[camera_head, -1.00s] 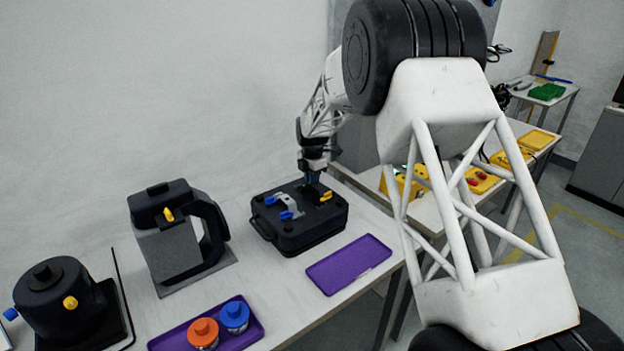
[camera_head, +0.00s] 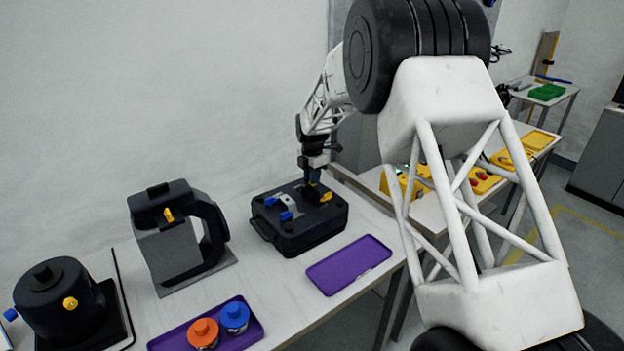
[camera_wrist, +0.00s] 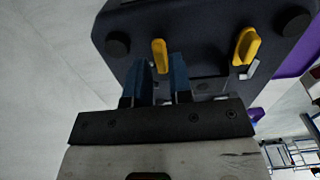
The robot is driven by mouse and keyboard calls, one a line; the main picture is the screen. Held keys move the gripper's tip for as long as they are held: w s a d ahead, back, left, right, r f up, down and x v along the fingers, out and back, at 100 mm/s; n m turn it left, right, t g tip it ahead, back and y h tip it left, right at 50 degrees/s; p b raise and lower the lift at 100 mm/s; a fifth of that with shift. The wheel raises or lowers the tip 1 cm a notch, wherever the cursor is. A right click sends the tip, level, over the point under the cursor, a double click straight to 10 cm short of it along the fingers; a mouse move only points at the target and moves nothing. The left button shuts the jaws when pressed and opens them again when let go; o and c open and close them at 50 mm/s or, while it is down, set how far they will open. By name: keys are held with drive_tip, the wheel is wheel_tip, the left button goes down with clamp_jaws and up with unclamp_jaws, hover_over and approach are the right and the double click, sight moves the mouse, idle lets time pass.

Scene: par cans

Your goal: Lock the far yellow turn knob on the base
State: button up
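The base (camera_head: 290,240) is a black box-like case on the table, with blue and yellow turn knobs on top. In the wrist view two yellow knobs show: the far yellow knob (camera_wrist: 160,55) at left and the near yellow knob (camera_wrist: 245,47) at right. The near one also shows in the head view (camera_head: 326,197). My gripper (camera_wrist: 161,68) points down over the far knob, its two blue fingers apart. The far knob shows in line with the gap between the fingertips. I cannot tell whether they touch it. The fingers mostly hide it in the head view.
A purple tray (camera_head: 348,265) lies empty in front of the base. Another purple tray (camera_head: 177,338) holds an orange-topped can (camera_head: 203,333) and a blue-topped can (camera_head: 235,317). A black clamp-like fixture (camera_head: 180,225) and a round black pot (camera_head: 60,300) stand at left.

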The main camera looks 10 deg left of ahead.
drive_tip(key=shift+r, duration=3.35)
drive_tip(key=s+d+r+m+t, duration=0.1)
drive_tip(key=s+d+r+m, duration=0.7)
drive_tip(key=s+d, duration=0.4)
drive_tip(key=s+d+r+m, duration=0.6)
drive_tip(key=s+d+r, duration=0.35)
drive_tip(key=s, duration=0.45)
drive_tip(key=s+d+f+m, duration=0.1)
drive_tip(key=s+d+m, duration=0.2)
drive_tip(key=s, duration=0.7)
drive_tip(key=s+d+f+m+t, duration=0.1)
drive_tip(key=s+d+m, duration=0.3)
drive_tip(key=s, duration=0.7)
drive_tip(key=s+d+f+m, duration=0.2)
drive_tip(key=s+d+m, duration=0.2)
drive_tip(key=s, duration=0.7)
drive_tip(key=shift+d+m+t, duration=0.2)
drive_tip(key=shift+m+t, duration=0.1)
drive_tip(key=shift+m, duration=0.9)
drive_tip(key=shift+s, duration=0.1)
